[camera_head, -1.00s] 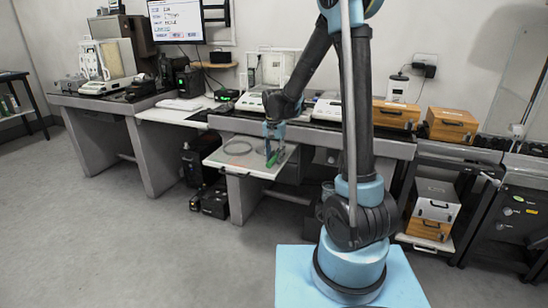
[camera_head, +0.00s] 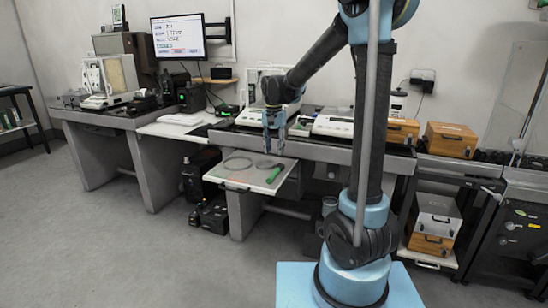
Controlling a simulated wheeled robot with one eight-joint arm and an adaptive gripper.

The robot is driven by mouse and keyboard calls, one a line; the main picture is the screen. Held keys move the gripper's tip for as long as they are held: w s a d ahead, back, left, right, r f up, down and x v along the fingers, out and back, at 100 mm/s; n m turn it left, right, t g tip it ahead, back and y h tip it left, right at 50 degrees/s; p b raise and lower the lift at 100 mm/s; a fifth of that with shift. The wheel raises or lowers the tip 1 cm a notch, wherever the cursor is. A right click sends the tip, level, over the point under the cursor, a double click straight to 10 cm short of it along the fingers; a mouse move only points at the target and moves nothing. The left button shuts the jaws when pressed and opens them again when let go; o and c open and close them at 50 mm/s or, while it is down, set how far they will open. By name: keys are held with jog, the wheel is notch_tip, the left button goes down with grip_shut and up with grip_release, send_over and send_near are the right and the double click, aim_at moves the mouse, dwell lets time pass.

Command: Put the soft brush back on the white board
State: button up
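The white board (camera_head: 226,179) is a pale pull-out shelf that juts from the front of the middle table. A green-handled thing (camera_head: 275,174), likely the soft brush, lies on the board near its right edge. My gripper (camera_head: 274,149) points down above the back right part of the board, a little above and apart from the green handle. Its two fingers look spread, with nothing visible between them. The brush's bristle end is too small to make out.
A dark ring (camera_head: 238,163) lies on the board at the back left. A balance (camera_head: 334,126) and wooden boxes (camera_head: 450,140) stand on the tables behind and to the right. Black cases (camera_head: 211,215) sit on the floor below the board. The floor in front is clear.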

jog(key=s+d+r+n, duration=0.2)
jog(key=s+d+r, duration=0.1)
jog(key=s+d, duration=1.15)
jog(key=s+d+f+n+t, duration=0.1)
jog(key=s+d+f, duration=0.2)
jog(key=s+f, duration=0.2)
jog(key=s+d+f+n+t, duration=0.1)
jog(key=s+d+f, duration=0.3)
jog(key=s, duration=0.7)
jog(key=shift+s+f, duration=0.2)
jog(key=shift+f, duration=0.35)
jog(key=shift+d, duration=0.1)
jog(key=shift+w+f, duration=0.2)
jog(key=shift+w, duration=0.2)
